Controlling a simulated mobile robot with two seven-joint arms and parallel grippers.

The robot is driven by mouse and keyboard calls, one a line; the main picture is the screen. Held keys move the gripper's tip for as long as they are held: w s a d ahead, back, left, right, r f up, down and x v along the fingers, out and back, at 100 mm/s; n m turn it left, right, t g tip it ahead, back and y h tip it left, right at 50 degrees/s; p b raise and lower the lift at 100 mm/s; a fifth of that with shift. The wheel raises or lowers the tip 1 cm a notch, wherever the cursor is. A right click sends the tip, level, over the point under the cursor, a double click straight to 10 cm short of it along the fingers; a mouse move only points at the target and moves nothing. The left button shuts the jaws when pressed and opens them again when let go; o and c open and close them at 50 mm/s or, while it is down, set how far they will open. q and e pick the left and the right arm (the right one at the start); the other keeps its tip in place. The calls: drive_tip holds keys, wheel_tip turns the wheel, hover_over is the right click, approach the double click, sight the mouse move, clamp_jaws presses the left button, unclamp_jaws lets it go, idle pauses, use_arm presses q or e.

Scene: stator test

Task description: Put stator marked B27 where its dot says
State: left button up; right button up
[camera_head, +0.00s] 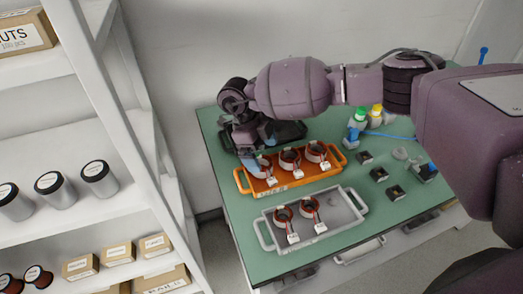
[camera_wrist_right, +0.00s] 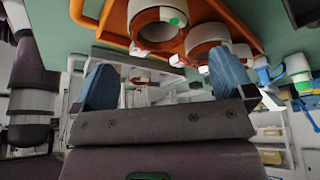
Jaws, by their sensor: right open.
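An orange tray (camera_head: 326,175) on the green table holds a row of stators, each a coppery ring with a white connector. The right stator (camera_head: 317,152) and middle stator (camera_head: 290,158) show clearly; the left stator (camera_head: 264,168) is partly behind my gripper. My right gripper (camera_head: 261,147) is open and empty over the tray's left end. In the right wrist view, the gripper (camera_wrist_right: 165,78) has its blue fingers apart. A stator with a green dot (camera_wrist_right: 157,14) and another stator (camera_wrist_right: 207,37) hang inverted beyond them. No B27 marking is readable. My left gripper is not in view.
A grey tray (camera_head: 338,207) with two stators stands nearer. A dark tray (camera_head: 292,131) lies behind my gripper. Small dark blocks (camera_head: 379,174), a pale ring (camera_head: 400,153) and bottles with green and yellow caps (camera_head: 361,115) occupy the right. White shelving (camera_head: 150,150) stands left.

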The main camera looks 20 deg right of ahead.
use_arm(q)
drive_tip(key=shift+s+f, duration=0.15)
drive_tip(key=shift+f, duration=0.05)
use_arm(e)
drive_tip(key=v, duration=0.2)
drive_tip(key=shift+w+a+r, duration=0.1)
drive_tip(key=shift+w+r, duration=0.05)
drive_tip(key=shift+r, duration=0.15)
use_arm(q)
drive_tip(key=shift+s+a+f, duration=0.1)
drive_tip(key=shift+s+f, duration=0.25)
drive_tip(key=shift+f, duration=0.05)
use_arm(e)
drive_tip(key=v, duration=0.8)
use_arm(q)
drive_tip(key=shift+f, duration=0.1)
use_arm(e)
drive_tip(key=shift+a, duration=0.1)
